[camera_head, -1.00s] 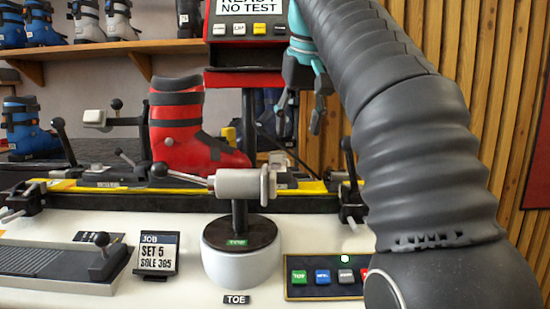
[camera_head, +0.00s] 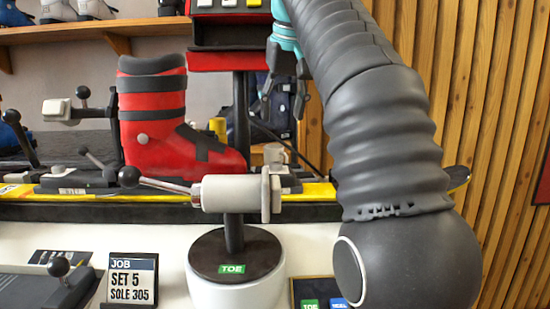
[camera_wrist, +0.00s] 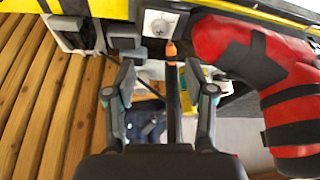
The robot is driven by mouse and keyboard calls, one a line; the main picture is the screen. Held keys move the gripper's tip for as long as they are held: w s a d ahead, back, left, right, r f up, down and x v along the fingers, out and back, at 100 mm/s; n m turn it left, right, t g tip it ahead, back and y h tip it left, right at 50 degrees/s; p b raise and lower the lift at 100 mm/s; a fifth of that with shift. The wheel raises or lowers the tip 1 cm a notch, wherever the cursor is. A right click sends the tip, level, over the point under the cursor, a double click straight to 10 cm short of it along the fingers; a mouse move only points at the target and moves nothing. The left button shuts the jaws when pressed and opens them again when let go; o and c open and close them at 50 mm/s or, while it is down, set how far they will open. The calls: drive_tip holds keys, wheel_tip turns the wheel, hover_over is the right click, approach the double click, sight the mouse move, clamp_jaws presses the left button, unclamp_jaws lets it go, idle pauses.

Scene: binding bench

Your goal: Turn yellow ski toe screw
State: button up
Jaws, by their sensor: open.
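The yellow ski (camera_head: 320,190) lies across the bench under a red boot (camera_head: 160,125); it also shows in the wrist view (camera_wrist: 100,10). In the wrist view a light toe plate with a round cross-slot screw (camera_wrist: 160,26) sits on the ski beside the boot toe. My gripper (camera_wrist: 160,92) is open, its two fingers apart and pointing at the ski. A dark shaft with an orange tip (camera_wrist: 171,48) stands between the fingers, its tip just below the screw in the picture; I cannot tell whether they touch. In the head view my gripper (camera_head: 284,105) hangs right of the boot.
A grey cylinder tool with a lever (camera_head: 232,193) stands on a round base marked TOE (camera_head: 232,268) in front of the ski. A job card (camera_head: 132,279) reads SET 5, SOLE 305. A button panel (camera_head: 320,300) is partly cut off. A black post (camera_head: 241,105) stands behind the boot.

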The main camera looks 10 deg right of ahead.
sight(276, 163)
drive_tip(key=b+x, duration=0.4)
drive_tip(key=x, duration=0.7)
drive_tip(key=shift+w+f+b, duration=0.1)
drive_tip(key=shift+f+b, duration=0.25)
drive_tip(key=shift+b, duration=0.05)
clamp_jaws()
